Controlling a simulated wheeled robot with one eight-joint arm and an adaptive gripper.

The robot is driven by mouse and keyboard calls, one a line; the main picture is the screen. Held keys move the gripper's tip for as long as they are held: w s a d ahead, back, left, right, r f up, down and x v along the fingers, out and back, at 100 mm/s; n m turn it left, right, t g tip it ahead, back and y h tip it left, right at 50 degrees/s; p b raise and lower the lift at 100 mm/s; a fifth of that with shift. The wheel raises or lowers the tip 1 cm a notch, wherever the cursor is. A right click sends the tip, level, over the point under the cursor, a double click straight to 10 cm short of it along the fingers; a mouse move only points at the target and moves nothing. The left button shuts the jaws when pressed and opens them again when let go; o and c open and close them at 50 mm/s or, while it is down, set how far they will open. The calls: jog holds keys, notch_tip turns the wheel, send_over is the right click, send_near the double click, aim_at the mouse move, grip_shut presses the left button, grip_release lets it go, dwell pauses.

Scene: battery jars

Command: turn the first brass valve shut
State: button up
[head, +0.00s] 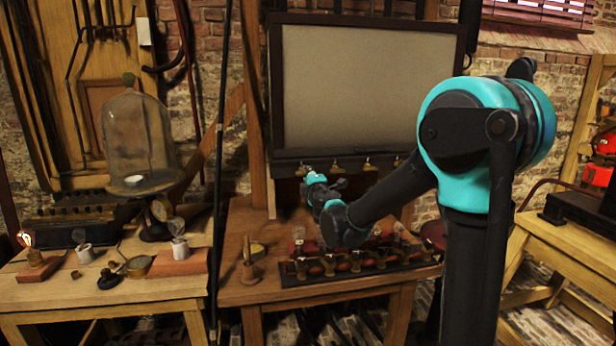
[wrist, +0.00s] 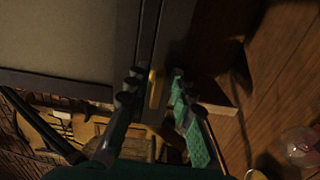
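A row of small brass valves hangs on the dark rail under the big framed panel (head: 364,88) in the head view. The first brass valve (head: 300,171) is at the left end, largely hidden by my gripper (head: 314,180), which is right at it. In the wrist view, a brass handle (wrist: 155,90) stands upright between the two fingers of my gripper (wrist: 154,94). The fingers are apart, with dark gaps seeming to show on both sides of the handle. I cannot tell whether either finger touches it.
Other brass valves (head: 368,166) hang to the right along the rail. Below, a wooden table (head: 237,220) carries a long rack (head: 345,266) of brass-topped jars and glass bulbs under my forearm. A glass bell jar (head: 138,135) stands at the left.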

dwell(0.3)
jog(key=v, duration=1.2)
jog(key=s+d+f+m+g+h, duration=0.35)
jog(key=d+f+m, duration=0.35)
jog(key=d, duration=0.5)
jog(key=s+d+f+m+g+h, duration=0.4)
jog(key=d+f+m, duration=0.3)
jog(key=d, duration=0.6)
jog(key=s+f+m+g, duration=0.2)
jog(key=s+f, duration=0.2)
jog(key=s, duration=0.2)
jog(key=s+f+m+g+y, duration=0.1)
jog(key=s+f+m, duration=0.1)
jog(key=s+f, duration=0.3)
jog(key=s+a+f+m+g+y, duration=0.1)
jog(key=s+f+m+g, duration=0.1)
jog(key=s, duration=0.5)
notch_tip(320, 180, down, 2)
jog(key=shift+s+f+m+g+y, duration=0.1)
jog(key=shift+f+m+g+y, duration=0.2)
jog(key=shift+m, duration=0.2)
